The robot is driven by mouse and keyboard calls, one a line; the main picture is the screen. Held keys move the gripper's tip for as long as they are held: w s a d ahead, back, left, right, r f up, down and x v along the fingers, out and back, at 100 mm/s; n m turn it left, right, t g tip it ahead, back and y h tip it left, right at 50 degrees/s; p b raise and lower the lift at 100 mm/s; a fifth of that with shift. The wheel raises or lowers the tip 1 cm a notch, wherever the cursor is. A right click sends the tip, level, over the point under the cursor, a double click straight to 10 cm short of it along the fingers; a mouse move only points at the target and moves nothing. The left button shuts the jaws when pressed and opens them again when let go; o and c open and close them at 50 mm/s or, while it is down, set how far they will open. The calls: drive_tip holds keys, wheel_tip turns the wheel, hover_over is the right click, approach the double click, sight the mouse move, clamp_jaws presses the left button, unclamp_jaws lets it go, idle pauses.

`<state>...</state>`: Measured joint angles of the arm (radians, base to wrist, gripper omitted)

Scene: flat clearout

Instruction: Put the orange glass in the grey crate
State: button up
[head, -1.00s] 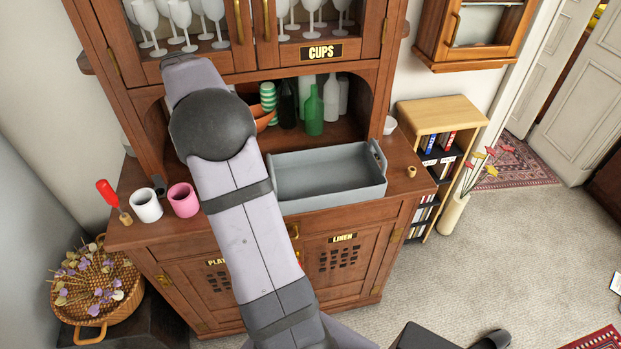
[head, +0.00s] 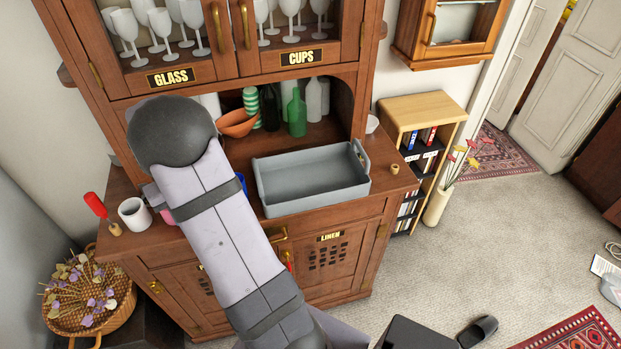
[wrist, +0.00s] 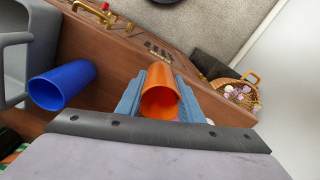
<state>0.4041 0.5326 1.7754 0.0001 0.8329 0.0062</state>
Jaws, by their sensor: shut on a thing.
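The orange glass (wrist: 160,97) is between the two blue-grey fingers of my gripper (wrist: 160,84) in the wrist view, and the gripper is shut on it. Its open mouth faces the wrist camera. In the head view my arm hides the gripper and the orange glass. The grey crate (head: 318,199) stands on the cabinet's counter, right of my arm, and looks empty. Part of the crate also shows at the left edge of the wrist view (wrist: 14,72).
A white mug (head: 135,215), a red-handled tool (head: 97,207) and a mostly hidden pink mug (head: 167,216) are on the counter's left. A small wooden piece (head: 395,168) is right of the crate. Bottles (head: 297,115) and an orange bowl (head: 237,123) fill the niche behind.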

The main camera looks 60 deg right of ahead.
drive_tip(key=s+a+r+n+p, duration=0.15)
drive_tip(key=a+r+p, duration=0.25)
drive_tip(key=a, duration=0.4)
drive_tip(key=s+a+r+n+p, duration=0.1)
drive_tip(key=a+r+n+p, duration=0.25)
drive_tip(key=a, duration=0.55)
drive_tip(key=w+d+n+b, duration=0.2)
drive_tip(key=w+d+b, duration=0.15)
drive_tip(key=d, duration=0.85)
drive_tip(key=n+b, duration=0.5)
drive_tip(key=n, duration=0.2)
hover_over(287, 189)
drive_tip(key=shift+d+f, duration=0.1)
drive_tip(key=shift+f, duration=3.8)
drive_tip(key=shift+f, duration=0.1)
